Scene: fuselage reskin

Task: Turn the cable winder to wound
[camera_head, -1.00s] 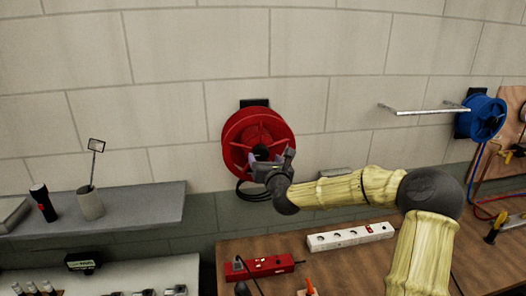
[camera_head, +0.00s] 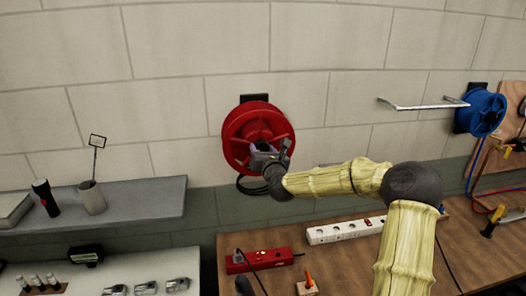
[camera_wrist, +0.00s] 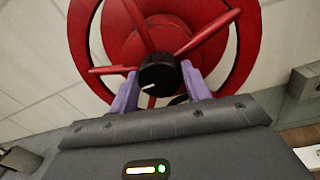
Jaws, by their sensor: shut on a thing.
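The cable winder is a red spoked reel (camera_head: 244,125) on a dark bracket on the block wall, left of centre in the head view. In the wrist view its red rim and spokes (camera_wrist: 205,32) fill the top, with a black round knob (camera_wrist: 160,75) with a white mark at the hub. My gripper (camera_wrist: 158,88) is shut on the knob, its purple fingers on either side of it. In the head view my gripper (camera_head: 266,152) covers the hub's lower part. A dark cable loop (camera_head: 250,187) hangs under the reel.
A blue reel (camera_head: 482,112) and a metal bar (camera_head: 424,106) are on the wall at right. A grey shelf (camera_head: 140,200) with a cup and flashlight is at left. Below, a wooden bench (camera_head: 355,265) holds a white power strip (camera_head: 345,231) and a red one (camera_head: 262,260).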

